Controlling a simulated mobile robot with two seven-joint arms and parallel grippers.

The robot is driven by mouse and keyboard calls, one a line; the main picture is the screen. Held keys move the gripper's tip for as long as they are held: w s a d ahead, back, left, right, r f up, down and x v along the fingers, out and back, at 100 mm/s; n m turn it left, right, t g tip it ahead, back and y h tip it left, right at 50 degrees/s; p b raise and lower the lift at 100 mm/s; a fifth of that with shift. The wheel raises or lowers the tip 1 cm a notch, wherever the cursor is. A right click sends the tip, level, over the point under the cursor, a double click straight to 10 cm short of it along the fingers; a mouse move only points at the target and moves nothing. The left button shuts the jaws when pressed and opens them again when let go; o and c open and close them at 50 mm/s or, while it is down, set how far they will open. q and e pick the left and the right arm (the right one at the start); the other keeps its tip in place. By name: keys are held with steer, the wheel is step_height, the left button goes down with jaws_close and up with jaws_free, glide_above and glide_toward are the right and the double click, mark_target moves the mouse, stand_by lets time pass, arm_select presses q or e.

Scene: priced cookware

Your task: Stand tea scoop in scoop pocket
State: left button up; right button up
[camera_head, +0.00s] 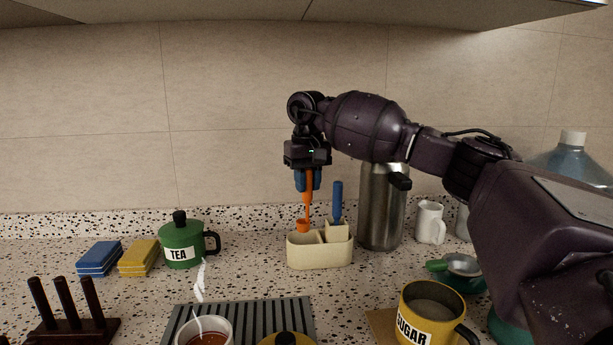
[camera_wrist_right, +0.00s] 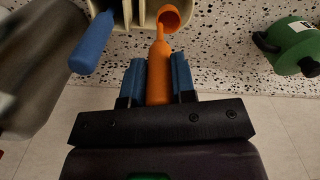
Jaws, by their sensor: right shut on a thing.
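The orange tea scoop (camera_head: 307,206) hangs upright, bowl down, from my right gripper (camera_head: 307,181). The gripper is shut on its handle. In the right wrist view the scoop (camera_wrist_right: 158,72) lies between the blue fingers of the gripper (camera_wrist_right: 157,82). Its bowl is at the cream holder (camera_head: 320,256), over or just behind its left part in the head view. I cannot tell whether the bowl is inside a pocket. The holder (camera_wrist_right: 143,14) also shows at the top of the wrist view. A blue-handled tool (camera_head: 337,203) stands in its right part. My left gripper is not in view.
A green TEA pot (camera_head: 181,246) stands left of the holder, a steel flask (camera_head: 380,210) close on its right. In front are a grey ribbed tray (camera_head: 293,313), a steaming cup (camera_head: 205,330) and a yellow SUGAR mug (camera_head: 423,315).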

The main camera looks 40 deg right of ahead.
mark_target(307, 200)
steer(key=shift+f+b, duration=0.65)
steer(key=shift+f, duration=3)
steer(key=o, duration=1)
step_height(307, 200, up, 11)
steer(key=shift+f+p, duration=0.1)
steer(key=shift+p, duration=0.5)
steer(key=shift+s+f, duration=0.1)
steer(key=shift+s, duration=0.05)
